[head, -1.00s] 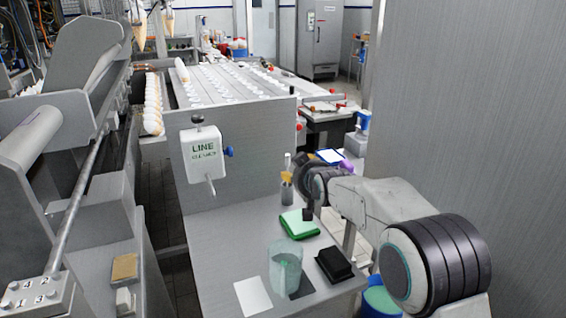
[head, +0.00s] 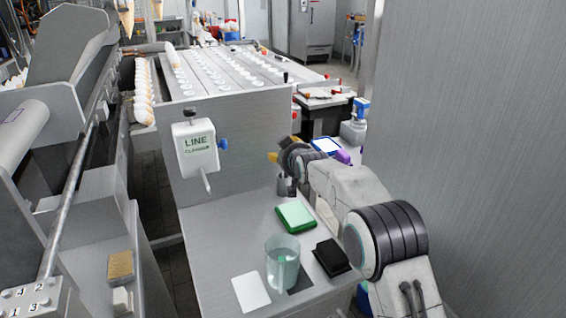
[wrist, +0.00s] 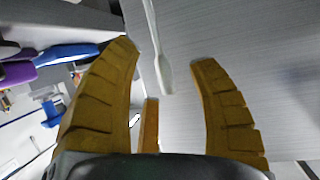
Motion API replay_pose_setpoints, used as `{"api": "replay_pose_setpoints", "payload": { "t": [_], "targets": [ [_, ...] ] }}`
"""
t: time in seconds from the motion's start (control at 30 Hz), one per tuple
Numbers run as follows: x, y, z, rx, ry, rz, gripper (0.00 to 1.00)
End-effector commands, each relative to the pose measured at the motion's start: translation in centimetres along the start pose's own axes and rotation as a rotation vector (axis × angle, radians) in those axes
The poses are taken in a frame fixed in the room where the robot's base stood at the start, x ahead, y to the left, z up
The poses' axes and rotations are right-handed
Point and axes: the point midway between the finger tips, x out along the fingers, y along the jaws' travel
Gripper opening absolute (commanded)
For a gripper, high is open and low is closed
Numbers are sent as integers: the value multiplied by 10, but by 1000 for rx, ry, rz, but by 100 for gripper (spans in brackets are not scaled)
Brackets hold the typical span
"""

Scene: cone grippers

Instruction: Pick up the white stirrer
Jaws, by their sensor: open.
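The white stirrer (wrist: 158,60) shows in the wrist view as a thin pale stick with a wider flat end. It runs down from the top edge into the gap between my fingers. My gripper (wrist: 165,55) is open, with mustard-yellow fingers on either side of the stirrer and a third finger below. I see no finger closed on it, and cannot tell its exact depth. In the head view my gripper (head: 276,157) is over the back of the grey worktop (head: 225,235), and I cannot make out the stirrer there.
A small grey holder (head: 282,187) stands below my gripper. A green-edged pad (head: 296,217), a black block (head: 331,257), a clear beaker (head: 282,265) and a white card (head: 251,292) are nearer. A LINE CLEANER dispenser (head: 196,150) hangs on the panel.

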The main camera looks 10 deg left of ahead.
Motion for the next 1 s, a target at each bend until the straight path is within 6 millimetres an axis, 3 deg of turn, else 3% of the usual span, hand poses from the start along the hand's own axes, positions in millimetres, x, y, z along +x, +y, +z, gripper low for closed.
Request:
{"api": "replay_pose_setpoints", "payload": {
  "t": [0.3,0.67,1.0],
  "targets": [
    [18,0,0,0,0,0,54],
    [20,0,0,0,0,0,56],
    [19,0,0,0,0,0,25]
  ]
}}
